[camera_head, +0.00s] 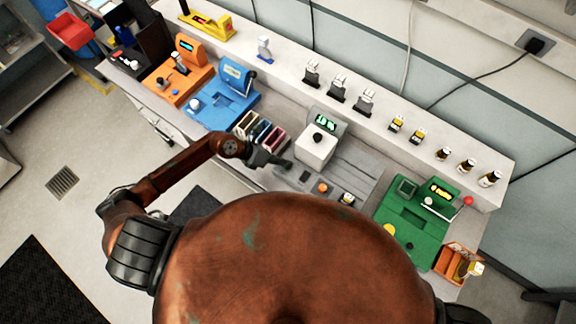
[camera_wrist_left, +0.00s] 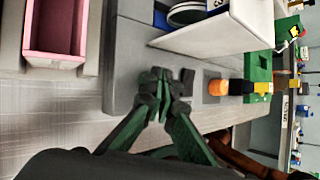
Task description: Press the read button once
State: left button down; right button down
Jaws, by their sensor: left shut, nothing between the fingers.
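On the grey bench fixture, a dark square button (camera_head: 304,176) and a round orange button (camera_head: 322,187) sit in front of a white box with a dark knob (camera_head: 315,149). No label is readable, so I cannot tell which is the read button. My left gripper (camera_head: 286,164) is shut and empty, just left of the dark button. In the left wrist view the closed fingertips (camera_wrist_left: 164,86) are close to the dark button (camera_wrist_left: 187,82), with the orange one (camera_wrist_left: 218,88) beyond it. Contact cannot be told. My right gripper is not in view.
A green display (camera_head: 326,122) stands behind the white box. Coloured trays (camera_head: 258,132) are left of it, with blue (camera_head: 221,97) and orange (camera_head: 178,76) machines farther left. A green machine (camera_head: 416,220) stands to the right. Several small items line the back shelf.

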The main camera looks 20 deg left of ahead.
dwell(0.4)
pick_arm(q)
jog(key=shift+r+p, duration=0.7)
jog(key=shift+r, duration=0.05)
notch_tip(320, 180, up, 5)
jog(key=p, duration=0.4)
jog(key=shift+r, duration=0.1)
dwell(0.7)
